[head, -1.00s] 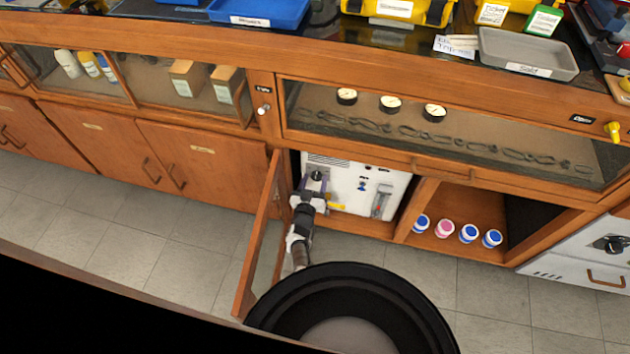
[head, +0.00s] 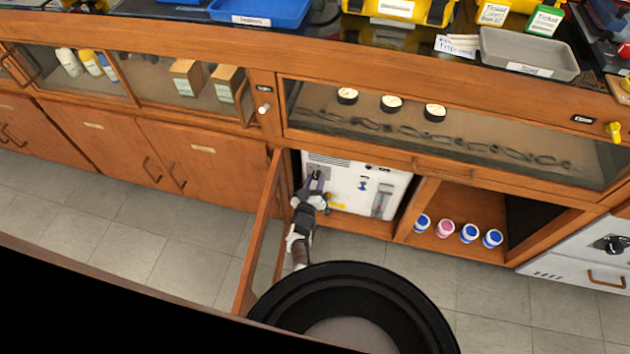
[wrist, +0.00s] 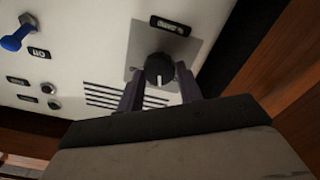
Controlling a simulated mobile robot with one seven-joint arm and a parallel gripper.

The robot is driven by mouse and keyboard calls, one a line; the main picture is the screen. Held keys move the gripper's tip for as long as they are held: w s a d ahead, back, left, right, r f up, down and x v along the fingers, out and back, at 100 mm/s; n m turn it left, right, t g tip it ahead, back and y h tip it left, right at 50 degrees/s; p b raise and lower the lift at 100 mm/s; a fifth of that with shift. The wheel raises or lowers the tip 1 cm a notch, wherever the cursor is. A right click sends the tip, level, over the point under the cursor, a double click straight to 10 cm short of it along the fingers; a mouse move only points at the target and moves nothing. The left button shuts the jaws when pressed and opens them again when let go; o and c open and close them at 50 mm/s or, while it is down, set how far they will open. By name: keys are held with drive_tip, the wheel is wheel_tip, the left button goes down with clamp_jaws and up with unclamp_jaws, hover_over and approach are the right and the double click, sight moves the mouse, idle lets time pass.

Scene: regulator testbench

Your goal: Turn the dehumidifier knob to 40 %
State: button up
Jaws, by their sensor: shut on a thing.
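The black knob (wrist: 159,69) sits on a grey square plate on the white panel in the wrist view, with a white pointer line on its face. A dark label (wrist: 170,25), too small to read, is on the plate beyond the knob. My gripper (wrist: 159,80) has one finger on each side of the knob and is shut on it. In the head view my gripper (head: 316,182) is at the upper left of the white unit (head: 347,190) inside the open cabinet, and it hides the knob there.
The open wooden cabinet door (head: 262,240) stands just left of my arm. Beside the knob, the panel has vent slots and a blue lever (wrist: 18,38). A yellow fitting (head: 335,202) is near my wrist. Several lidded jars (head: 445,228) stand in the compartment to the right.

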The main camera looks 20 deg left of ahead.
drive_tip(key=shift+w+a+n, duration=0.1)
drive_tip(key=shift+n, duration=4.1)
drive_tip(key=o, duration=1)
drive_tip(key=shift+s+f, duration=0.1)
drive_tip(key=shift+s, duration=0.1)
